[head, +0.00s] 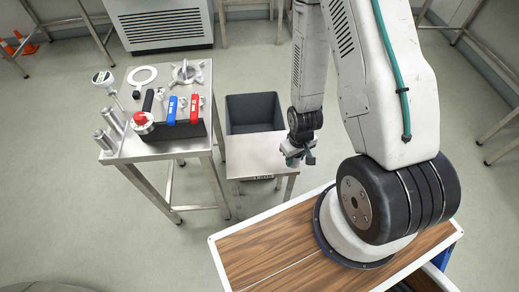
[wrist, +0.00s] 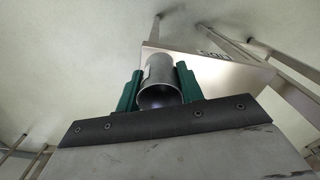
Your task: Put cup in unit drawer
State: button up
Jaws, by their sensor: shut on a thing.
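My gripper (head: 297,157) is low beside the right edge of a small metal unit (head: 252,158) in the head view. In the wrist view its green fingers (wrist: 158,82) are shut on a grey metal cup (wrist: 160,96), one finger on each side, with the cup's round open end facing the camera. The cup cannot be made out in the head view. A pale metal surface with a dark label, apparently part of the unit (wrist: 190,65), lies beyond the cup in the wrist view. I cannot tell whether its drawer is open.
An open dark grey bin (head: 253,112) is behind the unit. To the left, a metal table (head: 178,150) holds red and blue valve handles, flanges and metal cylinders. A wood-topped surface (head: 265,250) is in the foreground. Floor is clear between it and the left table.

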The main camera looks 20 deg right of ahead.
jog(key=w+a, duration=0.2)
jog(key=w, duration=0.2)
jog(key=w+a+f, duration=0.1)
jog(key=w+a, duration=0.2)
jog(key=w, duration=0.1)
jog(key=w+a, duration=0.2)
jog(key=w, duration=0.2)
jog(key=shift+w+a+f, duration=0.15)
jog(key=shift+w+f, duration=0.05)
jog(key=shift+f, duration=1.75)
jog(key=o, duration=1.1)
jog(key=shift+f, duration=0.1)
